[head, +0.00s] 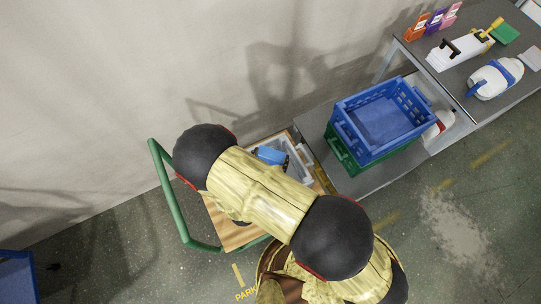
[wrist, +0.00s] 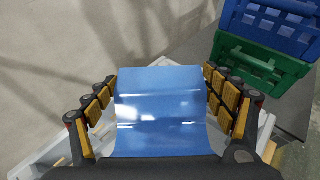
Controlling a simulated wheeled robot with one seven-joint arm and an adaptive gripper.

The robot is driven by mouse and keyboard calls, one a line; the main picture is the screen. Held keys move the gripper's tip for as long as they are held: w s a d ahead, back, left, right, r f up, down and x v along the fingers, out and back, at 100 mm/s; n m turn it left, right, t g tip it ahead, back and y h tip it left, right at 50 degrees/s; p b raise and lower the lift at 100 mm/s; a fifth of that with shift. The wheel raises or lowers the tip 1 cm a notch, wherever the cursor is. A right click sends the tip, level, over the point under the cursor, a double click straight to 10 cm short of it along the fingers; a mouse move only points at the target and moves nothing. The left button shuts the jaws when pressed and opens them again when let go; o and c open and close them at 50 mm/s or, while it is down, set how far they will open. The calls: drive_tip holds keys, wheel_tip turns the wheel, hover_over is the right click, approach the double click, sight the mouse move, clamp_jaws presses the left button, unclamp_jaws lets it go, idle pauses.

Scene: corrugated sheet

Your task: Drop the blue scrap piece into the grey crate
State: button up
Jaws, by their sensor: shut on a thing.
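The blue scrap piece (wrist: 160,105) is a glossy, curved sheet between the two finger pads of my gripper (wrist: 160,76) in the wrist view. My gripper is shut on it. The grey crate (wrist: 264,132) shows its pale rim behind and on both sides of the piece. In the head view, part of the blue piece (head: 270,155) shows over the grey crate (head: 299,172), past my arm. My arm hides the gripper and much of the crate there. I cannot tell how high the piece is above the crate floor.
The crate stands on a wood-topped trolley (head: 233,237) with a green handle (head: 167,190). A blue crate (head: 352,140) sits on a green crate (head: 341,153) on the grey bench to the right. A wall runs behind.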

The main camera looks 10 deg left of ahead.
wheel_tip(320, 180, down, 5)
drive_tip(key=b, duration=0.3)
drive_tip(key=o, duration=1.1)
drive_tip(key=shift+o, duration=0.2)
drive_tip(key=v, duration=0.7)
drive_tip(key=shift+s, duration=0.25)
